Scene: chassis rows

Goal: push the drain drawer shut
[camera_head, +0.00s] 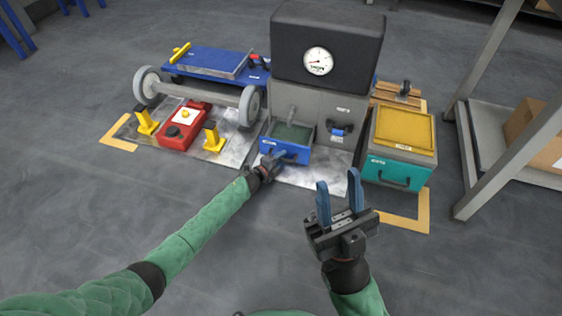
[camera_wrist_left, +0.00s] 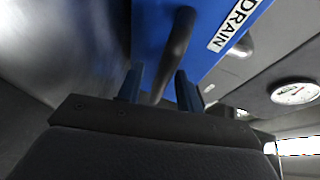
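The drain drawer (camera_head: 284,154) is a blue tray with a dark green inside. It sticks out of the front of the grey machine at floor level. Its blue front (camera_wrist_left: 215,20) with the DRAIN label fills the upper part of the left wrist view. My left gripper (camera_head: 278,156) is at the drawer front. In the left wrist view my left gripper's blue fingers (camera_wrist_left: 160,90) stand apart, with the dark handle (camera_wrist_left: 177,45) between them; contact is unclear. My right gripper (camera_head: 340,198) is open and empty, above the floor in front of the machine.
The grey machine (camera_head: 345,108) has a black top with a gauge (camera_head: 318,61). A teal drawer unit with a yellow top (camera_head: 403,128) stands to its right. A red jack (camera_head: 184,125), yellow stands and a wheeled axle (camera_head: 205,89) lie left. A shelf (camera_head: 490,150) stands far right.

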